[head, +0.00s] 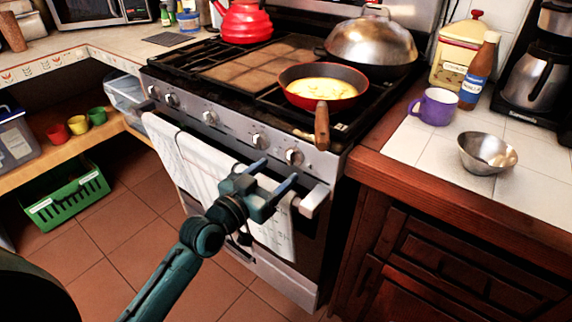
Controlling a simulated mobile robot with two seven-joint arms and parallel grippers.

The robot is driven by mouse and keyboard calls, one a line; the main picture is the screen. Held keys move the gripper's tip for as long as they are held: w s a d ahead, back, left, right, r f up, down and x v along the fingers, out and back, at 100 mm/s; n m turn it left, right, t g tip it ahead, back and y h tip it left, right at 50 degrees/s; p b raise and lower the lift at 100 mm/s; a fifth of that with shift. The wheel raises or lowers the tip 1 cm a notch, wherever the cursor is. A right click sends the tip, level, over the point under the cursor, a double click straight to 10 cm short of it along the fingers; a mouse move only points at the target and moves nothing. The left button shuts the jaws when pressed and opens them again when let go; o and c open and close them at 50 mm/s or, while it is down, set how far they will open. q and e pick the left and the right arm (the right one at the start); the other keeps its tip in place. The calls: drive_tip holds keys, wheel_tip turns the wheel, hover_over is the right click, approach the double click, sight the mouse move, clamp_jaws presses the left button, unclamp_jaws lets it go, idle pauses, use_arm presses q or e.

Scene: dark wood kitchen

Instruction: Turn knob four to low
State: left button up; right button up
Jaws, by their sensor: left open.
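The stove's front panel carries a row of silver knobs. The rightmost knob (294,157) sits below the pan handle, and the second knob from the right (259,140) is to its left. Which of them is knob four I cannot tell, as no labels are readable. My left gripper (278,171) is teal, open and empty. In the picture its two fingers point up toward these two knobs, just below them and in front of the oven handle. Whether a finger touches a knob I cannot tell. My right gripper is not in view.
A red frying pan (323,93) with yellow food sits on the stove, its wooden handle (322,126) jutting over the front edge. White towels (204,163) hang from the oven handle (313,201). A domed lid (371,42) and red kettle (243,20) stand behind.

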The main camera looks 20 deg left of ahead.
sight(288, 162)
use_arm(q)
drive_tip(key=shift+x, duration=2.25)
drive_tip(key=c, duration=1)
drive_tip(key=shift+o, duration=0.2)
